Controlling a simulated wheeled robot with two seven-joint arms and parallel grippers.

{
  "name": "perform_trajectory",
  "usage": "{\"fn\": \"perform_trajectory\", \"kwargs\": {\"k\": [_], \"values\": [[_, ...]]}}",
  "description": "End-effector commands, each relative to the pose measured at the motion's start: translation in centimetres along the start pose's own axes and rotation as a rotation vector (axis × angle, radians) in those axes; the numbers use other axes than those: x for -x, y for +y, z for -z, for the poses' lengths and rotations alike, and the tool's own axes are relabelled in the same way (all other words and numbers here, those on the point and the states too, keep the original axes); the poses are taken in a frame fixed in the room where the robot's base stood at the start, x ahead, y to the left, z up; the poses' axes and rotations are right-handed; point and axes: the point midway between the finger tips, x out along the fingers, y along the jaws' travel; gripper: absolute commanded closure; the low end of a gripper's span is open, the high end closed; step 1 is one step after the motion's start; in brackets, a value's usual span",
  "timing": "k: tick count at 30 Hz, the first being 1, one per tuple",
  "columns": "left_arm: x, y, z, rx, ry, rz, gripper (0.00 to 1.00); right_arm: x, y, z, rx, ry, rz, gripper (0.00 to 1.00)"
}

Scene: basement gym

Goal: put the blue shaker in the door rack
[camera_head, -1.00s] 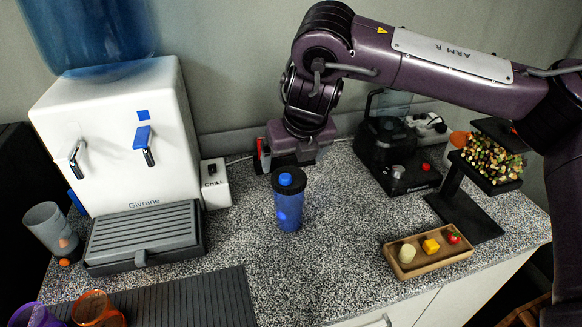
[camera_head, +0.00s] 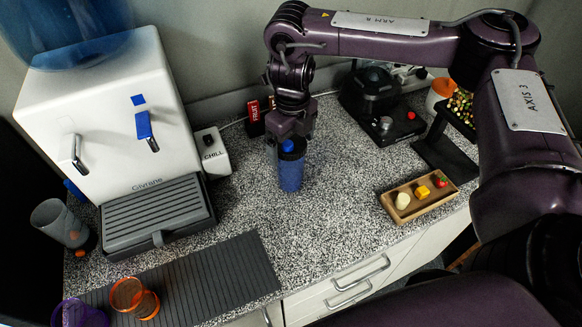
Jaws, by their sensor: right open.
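The blue shaker (camera_head: 290,175) stands upright on the speckled counter, with a dark lid and a blue cap. My right gripper (camera_head: 291,138) is open and points down at the top of the shaker, with its fingers around or beside the lid; I cannot tell whether they touch it. My left gripper is not in view. No door rack can be made out in the camera_head view.
A white water dispenser (camera_head: 105,110) with a grey drip tray (camera_head: 155,212) stands left. A ribbed dark mat (camera_head: 205,283) lies in front, with an orange cup (camera_head: 134,297). A black blender base (camera_head: 375,105) and a wooden tray (camera_head: 420,203) are right. Speckled counter is clear around the shaker.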

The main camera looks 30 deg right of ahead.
Motion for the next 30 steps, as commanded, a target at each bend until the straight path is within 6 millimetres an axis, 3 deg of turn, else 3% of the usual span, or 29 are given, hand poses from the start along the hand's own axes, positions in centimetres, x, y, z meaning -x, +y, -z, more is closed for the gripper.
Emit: {"fn": "perform_trajectory", "kwargs": {"k": [3,6,10,15,30], "values": [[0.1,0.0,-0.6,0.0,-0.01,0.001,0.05,-1.7,-0.1,0.1,0.0,0.004,-0.002,0.04],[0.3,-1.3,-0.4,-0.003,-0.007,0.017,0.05,-2.8,-0.1,0.0,0.0,0.002,-0.001,0.04],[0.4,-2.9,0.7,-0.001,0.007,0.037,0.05,-3.3,-0.2,0.0,-0.001,0.0,0.0,0.04],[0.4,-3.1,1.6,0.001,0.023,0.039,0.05,-3.3,-0.2,0.0,0.0,0.0,0.001,0.04],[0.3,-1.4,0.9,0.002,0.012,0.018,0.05,-3.3,-0.2,0.0,0.0,-0.001,0.001,0.69]]}}
